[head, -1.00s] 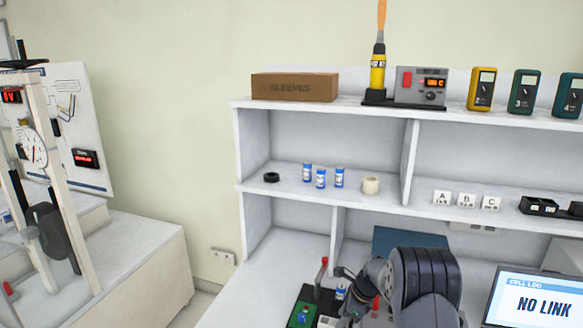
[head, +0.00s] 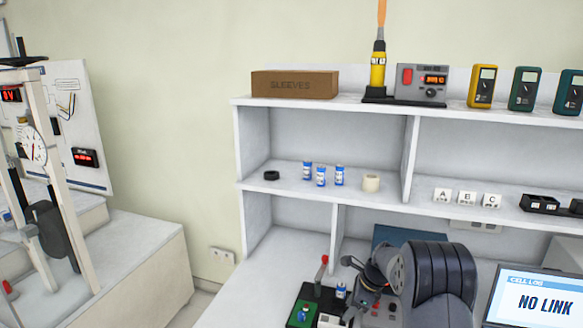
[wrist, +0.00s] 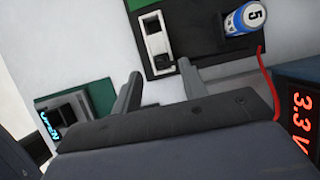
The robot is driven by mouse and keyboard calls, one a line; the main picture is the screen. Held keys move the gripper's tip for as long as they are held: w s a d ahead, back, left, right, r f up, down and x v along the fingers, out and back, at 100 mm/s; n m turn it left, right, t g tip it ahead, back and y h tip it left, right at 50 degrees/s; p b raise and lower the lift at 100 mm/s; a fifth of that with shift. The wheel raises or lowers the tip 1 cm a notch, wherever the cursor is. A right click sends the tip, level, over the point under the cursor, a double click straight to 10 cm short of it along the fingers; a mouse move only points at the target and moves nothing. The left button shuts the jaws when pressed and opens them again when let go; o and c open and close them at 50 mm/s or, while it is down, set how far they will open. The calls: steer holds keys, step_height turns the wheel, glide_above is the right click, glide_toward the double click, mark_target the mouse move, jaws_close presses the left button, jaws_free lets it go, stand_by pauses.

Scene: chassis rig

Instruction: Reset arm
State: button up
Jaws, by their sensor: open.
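My gripper (wrist: 160,68) is open in the wrist view, its two dark fingers spread with nothing between them. Beyond them is a dark board (wrist: 190,25) with a white block (wrist: 155,35). A blue-and-white cylinder (wrist: 243,20) marked 5 lies on or in that board. In the head view my arm is folded low at the right of centre, over the bench. Its fingers are small there, and their gap is hard to make out. The dark fixture board (head: 318,297) stands just left of the arm, with a red-tipped lever (head: 322,268).
A display reading 3.3 V (wrist: 302,125) and a red wire (wrist: 268,85) are close to the fingers' right. A NO LINK screen (head: 535,300) stands right of my arm.

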mark_target(342, 315)
steer(key=x, duration=0.3)
steer(key=shift+a+f, duration=0.2)
steer(key=shift+f, duration=0.1)
steer(key=shift+w+a+r+p, duration=0.15)
steer(key=shift+r+p, duration=0.1)
steer(key=shift+p, duration=0.4)
step_height(342, 315, up, 8)
steer(key=p, duration=0.3)
steer(key=shift+p, duration=0.35)
steer(key=shift+f, duration=0.1)
